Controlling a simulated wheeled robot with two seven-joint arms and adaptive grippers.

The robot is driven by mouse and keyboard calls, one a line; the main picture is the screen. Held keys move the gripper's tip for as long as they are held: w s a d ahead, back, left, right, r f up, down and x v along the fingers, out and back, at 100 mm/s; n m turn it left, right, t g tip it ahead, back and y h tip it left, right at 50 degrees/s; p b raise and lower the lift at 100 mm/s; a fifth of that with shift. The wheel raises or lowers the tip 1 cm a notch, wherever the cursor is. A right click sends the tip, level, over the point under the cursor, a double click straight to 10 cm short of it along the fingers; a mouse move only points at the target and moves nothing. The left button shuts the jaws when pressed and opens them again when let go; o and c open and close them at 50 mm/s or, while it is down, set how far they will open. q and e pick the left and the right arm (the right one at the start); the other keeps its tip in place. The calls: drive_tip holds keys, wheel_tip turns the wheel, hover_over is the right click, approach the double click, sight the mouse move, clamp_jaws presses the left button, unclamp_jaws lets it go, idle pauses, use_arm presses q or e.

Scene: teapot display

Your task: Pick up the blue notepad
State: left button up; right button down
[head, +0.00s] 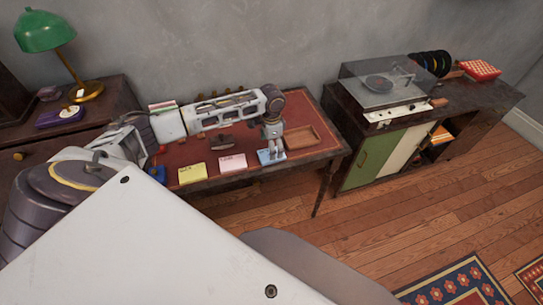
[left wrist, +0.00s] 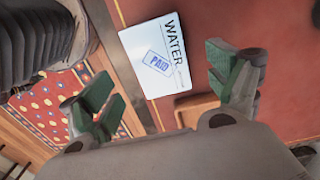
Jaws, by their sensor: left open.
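The blue notepad (head: 264,157) lies on the front edge area of the red-topped desk, partly covered by my left gripper. In the left wrist view the notepad (left wrist: 150,45) looks pale, with "WATER" printed on it and a blue "PAID" stamp. My left gripper (head: 274,152) points down at the notepad. In the wrist view its green-padded fingers (left wrist: 162,80) are spread, with the notepad beyond and between them and nothing held. The exact height above the notepad cannot be told. My right gripper is out of view.
A pink notepad (head: 232,163) and a yellow notepad (head: 192,173) lie in a row to the left. A shallow wooden tray (head: 310,138) sits just right of the gripper. A dark object (head: 224,141) stands behind. A record player (head: 385,82) is on the cabinet at right.

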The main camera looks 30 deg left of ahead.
sight(263, 155)
use_arm(q)
wheel_tip(263, 155, down, 3)
drive_tip(key=shift+f, duration=0.5)
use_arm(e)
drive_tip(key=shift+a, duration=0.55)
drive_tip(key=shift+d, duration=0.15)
